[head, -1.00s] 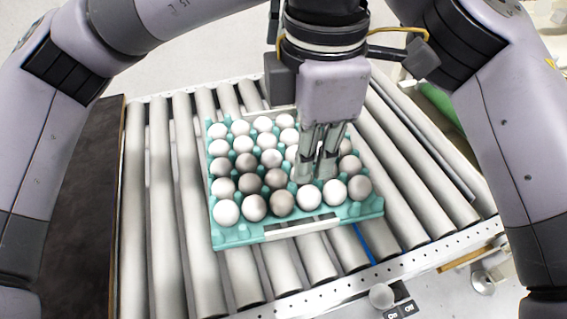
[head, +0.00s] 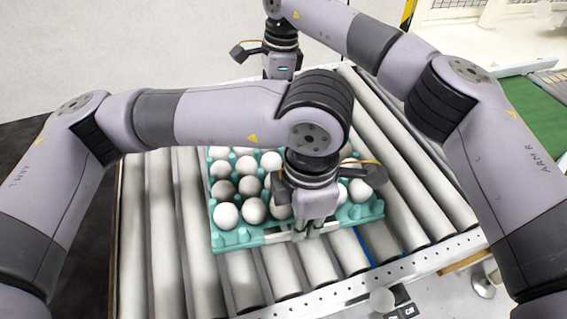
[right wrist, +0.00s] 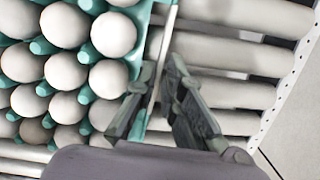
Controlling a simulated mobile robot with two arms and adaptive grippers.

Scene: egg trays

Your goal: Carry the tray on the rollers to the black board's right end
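The teal egg tray (head: 228,238), full of white and greyish eggs, sits on the rollers (head: 160,220). A pale strip runs along its near edge. My left gripper (head: 307,232) points down at this near edge; whether its fingers are closed is too small to tell. My right gripper (right wrist: 162,68) is beyond the tray's far side in the head view, its fingertips hidden there behind my left arm. In the right wrist view its fingers stand apart on both sides of the pale edge strip (right wrist: 166,35). A dark surface (head: 85,235), possibly the black board, lies left of the rollers.
Bare rollers lie left and right of the tray. A perforated metal rail (head: 425,264) borders the near side. A blue strip (head: 365,248) shows between rollers right of the tray. A green belt (head: 535,115) is at the far right. My left forearm crosses above the tray.

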